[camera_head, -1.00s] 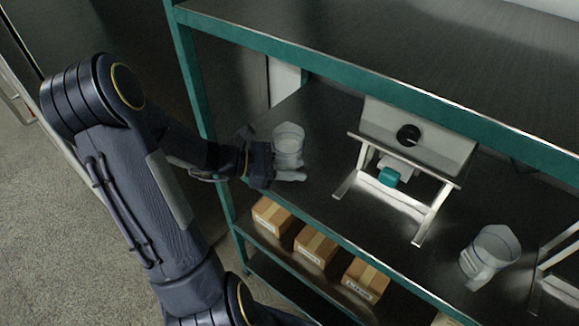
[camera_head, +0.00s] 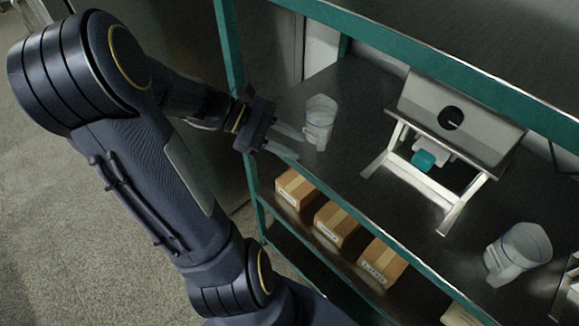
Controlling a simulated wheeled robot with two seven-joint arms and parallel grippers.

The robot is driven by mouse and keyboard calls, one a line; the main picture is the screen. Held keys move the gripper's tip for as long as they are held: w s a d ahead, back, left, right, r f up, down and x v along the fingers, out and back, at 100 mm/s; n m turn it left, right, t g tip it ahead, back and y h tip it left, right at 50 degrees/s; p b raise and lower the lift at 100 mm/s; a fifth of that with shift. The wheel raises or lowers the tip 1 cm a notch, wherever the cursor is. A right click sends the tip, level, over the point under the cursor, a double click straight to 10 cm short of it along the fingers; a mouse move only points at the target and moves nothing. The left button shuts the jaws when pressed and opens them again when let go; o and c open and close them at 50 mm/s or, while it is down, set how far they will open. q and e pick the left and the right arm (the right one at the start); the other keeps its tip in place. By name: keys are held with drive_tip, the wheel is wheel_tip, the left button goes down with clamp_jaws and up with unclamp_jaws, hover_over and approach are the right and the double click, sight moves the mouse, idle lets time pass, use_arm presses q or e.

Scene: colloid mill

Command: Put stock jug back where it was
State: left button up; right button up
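A clear jug (camera_head: 320,117) stands upright on the dark shelf near its left end. A second similar jug (camera_head: 520,250) stands on the same shelf at the lower right. I cannot tell from its looks which one the task calls the stock jug. My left gripper (camera_head: 292,143) is just left of the first jug, with its two pale fingers spread and pointing towards it. The fingers seem apart from the jug, and nothing shows between them. My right gripper is not in view.
A grey machine (camera_head: 480,128) with a dark round opening or knob and a teal part (camera_head: 423,160) stands on a white frame between the jugs. Cardboard boxes (camera_head: 337,223) sit on the shelf below. The rack's teal upper beam (camera_head: 400,63) and left post (camera_head: 232,60) bound the space.

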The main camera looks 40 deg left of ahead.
use_arm(q)
drive_tip(key=s+d+m+y, duration=0.7)
drive_tip(key=s+d+m, duration=0.2)
drive_tip(key=m, duration=1)
drive_tip(key=shift+s+d+m+g, duration=0.15)
drive_tip(key=shift+d+m+g, duration=0.2)
drive_tip(key=shift+d, duration=0.55)
drive_tip(key=shift+r, duration=0.1)
